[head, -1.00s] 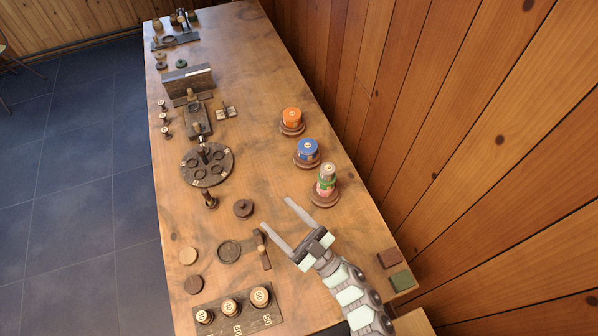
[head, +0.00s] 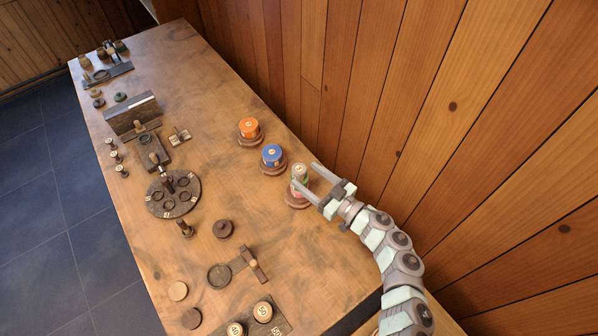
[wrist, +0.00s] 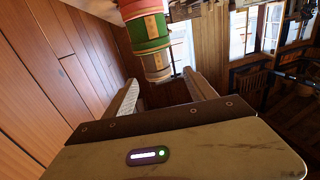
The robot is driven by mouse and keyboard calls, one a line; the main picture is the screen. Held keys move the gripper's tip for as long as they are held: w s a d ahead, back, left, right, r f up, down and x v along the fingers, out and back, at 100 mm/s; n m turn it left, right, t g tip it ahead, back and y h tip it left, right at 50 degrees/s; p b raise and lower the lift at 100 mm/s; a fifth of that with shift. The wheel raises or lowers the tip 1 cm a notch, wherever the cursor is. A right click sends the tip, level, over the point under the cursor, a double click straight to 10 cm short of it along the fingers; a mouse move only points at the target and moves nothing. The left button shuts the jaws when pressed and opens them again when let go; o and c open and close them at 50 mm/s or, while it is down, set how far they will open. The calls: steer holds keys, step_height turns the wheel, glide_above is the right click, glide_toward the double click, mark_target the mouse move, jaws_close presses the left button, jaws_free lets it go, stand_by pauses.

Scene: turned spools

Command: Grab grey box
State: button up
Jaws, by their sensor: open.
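No plainly grey box shows. The nearest match is a greyish-beige labelled spool (head: 300,170) on top of a stack, above a green spool (head: 301,180) and a pinkish one, on a round wooden base (head: 296,202). My gripper (head: 303,174) is open, with its fingertips at the stack and one finger crossing in front of it. In the wrist view the stack appears inverted, with the greyish-beige spool (wrist: 155,65) lowest, near the gap between the open fingers (wrist: 160,80). I cannot tell whether they touch.
A blue spool (head: 272,155) and an orange spool (head: 249,128) stand on wooden bases further back. The wooden wall (head: 400,130) runs close on the right. A round holed plate (head: 173,194) and several small wooden parts occupy the table's left.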

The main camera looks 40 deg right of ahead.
mark_target(304, 173)
steer(key=w, duration=0.3)
steer(key=shift+w+r, duration=0.1)
steer(key=shift+w, duration=0.65)
steer(key=shift+c, duration=0.2)
jaws_close()
